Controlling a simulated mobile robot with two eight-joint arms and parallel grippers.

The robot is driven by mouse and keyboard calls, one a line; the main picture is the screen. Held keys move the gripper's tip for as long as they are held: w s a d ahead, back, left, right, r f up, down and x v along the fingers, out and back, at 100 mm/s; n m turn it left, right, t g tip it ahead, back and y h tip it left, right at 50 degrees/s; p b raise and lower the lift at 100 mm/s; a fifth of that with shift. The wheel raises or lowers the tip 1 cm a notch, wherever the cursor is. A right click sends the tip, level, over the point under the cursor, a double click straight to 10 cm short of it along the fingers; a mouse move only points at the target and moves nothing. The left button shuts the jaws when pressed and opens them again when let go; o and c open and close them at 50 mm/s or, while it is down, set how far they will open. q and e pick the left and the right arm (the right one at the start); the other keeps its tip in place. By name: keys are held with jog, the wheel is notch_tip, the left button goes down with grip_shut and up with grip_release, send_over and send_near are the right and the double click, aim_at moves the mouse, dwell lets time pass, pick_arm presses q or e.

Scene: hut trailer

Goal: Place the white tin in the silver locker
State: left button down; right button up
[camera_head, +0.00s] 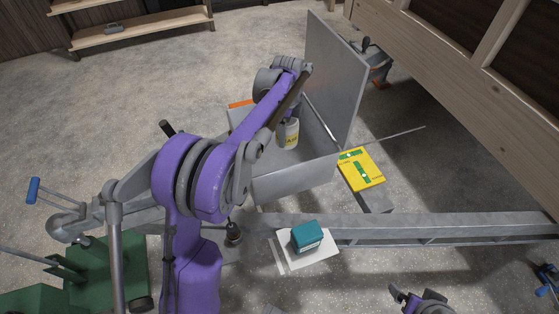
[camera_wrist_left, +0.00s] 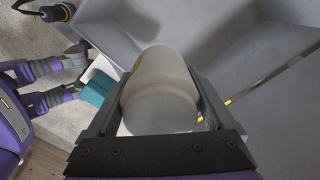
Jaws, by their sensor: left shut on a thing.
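The white tin (camera_head: 290,134) has a yellow mark on its label. My left gripper (camera_head: 288,120) is shut on it and holds it over the open silver locker (camera_head: 293,178), whose lid stands raised at the right. In the left wrist view the pale tin (camera_wrist_left: 160,95) fills the space between the fingers of my left gripper (camera_wrist_left: 160,110), with grey locker walls (camera_wrist_left: 255,75) behind it. My purple arm hides part of the locker and the gripper. My right gripper (camera_wrist_left: 62,82) appears open and empty at the left of that view.
A teal box (camera_head: 306,236) rests on a white sheet in front of the locker. A yellow box (camera_head: 361,168) with green marks lies to its right. A long metal beam (camera_head: 440,228) crosses the right side. A wooden shelf (camera_head: 140,25) stands far back. Floor behind the locker is mostly clear.

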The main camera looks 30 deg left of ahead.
pick_arm(q)
jog(key=a+f+m+b, duration=0.2)
jog(key=m, duration=0.1)
jog(key=shift+w+a+f, duration=0.35)
jog(key=shift+f, duration=0.05)
notch_tip(320, 180, down, 4)
jog(key=m+b, duration=0.1)
jog(key=b, duration=0.4)
send_near(278, 167)
jog(key=s+d, duration=0.2)
jog(key=s, duration=0.1)
jog(key=shift+f, duration=2.55)
